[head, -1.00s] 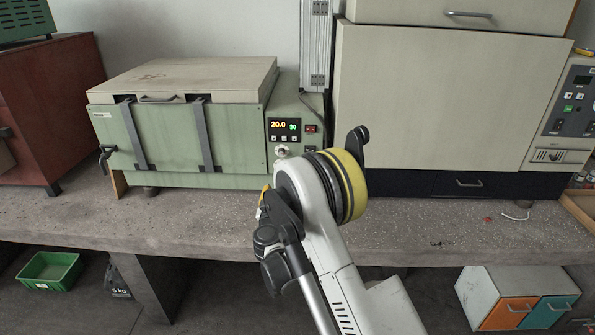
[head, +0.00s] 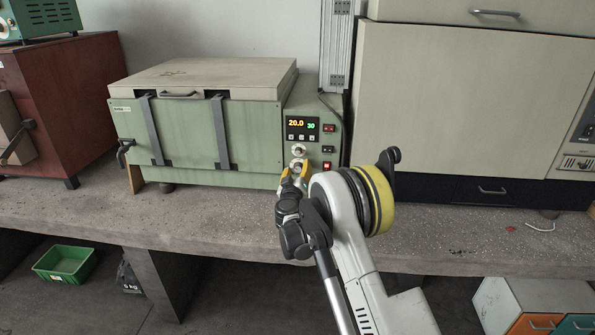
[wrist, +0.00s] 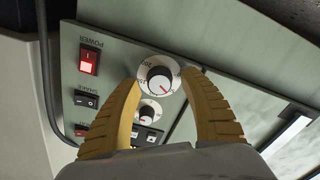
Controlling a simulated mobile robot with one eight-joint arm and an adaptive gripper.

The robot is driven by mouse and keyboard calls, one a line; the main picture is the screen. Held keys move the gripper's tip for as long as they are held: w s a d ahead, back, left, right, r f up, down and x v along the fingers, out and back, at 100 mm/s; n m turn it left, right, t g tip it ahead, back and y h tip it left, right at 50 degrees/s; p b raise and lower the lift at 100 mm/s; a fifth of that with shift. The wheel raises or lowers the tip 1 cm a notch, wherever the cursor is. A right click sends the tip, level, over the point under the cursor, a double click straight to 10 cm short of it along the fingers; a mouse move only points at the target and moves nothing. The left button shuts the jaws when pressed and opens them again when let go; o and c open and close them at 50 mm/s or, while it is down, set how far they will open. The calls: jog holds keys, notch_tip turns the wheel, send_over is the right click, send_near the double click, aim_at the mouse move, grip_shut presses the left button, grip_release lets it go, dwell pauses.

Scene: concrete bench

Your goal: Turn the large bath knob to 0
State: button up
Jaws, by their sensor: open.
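The bath is a green box with a beige lid (head: 200,75); its control panel (head: 313,110) is at its right end. In the wrist view, the large bath knob (wrist: 160,76) has a dark cap with a red mark and a white numbered dial. It shows between the fingertips of my open gripper (wrist: 163,88); contact cannot be told. A smaller-looking knob (wrist: 148,112) sits beyond it, nearer the display. In the head view, my gripper (head: 296,171) is at the lower panel and hides the large knob; the upper knob (head: 298,150) shows above it.
A lit red power switch (wrist: 88,60) and a dark switch (wrist: 86,98) sit beside the knobs. The display (head: 302,127) reads 20.0 and 30. A beige cabinet (head: 450,100) stands right of the bath. The concrete bench front (head: 220,220) is clear.

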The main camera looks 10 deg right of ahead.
grip_shut()
jog(key=shift+n, duration=0.3)
jog(key=n, duration=0.5)
jog(key=shift+n, duration=0.3)
jog(key=n, duration=0.5)
jog(key=shift+f+n, duration=0.1)
jog(key=shift+n, duration=0.2)
dwell(0.4)
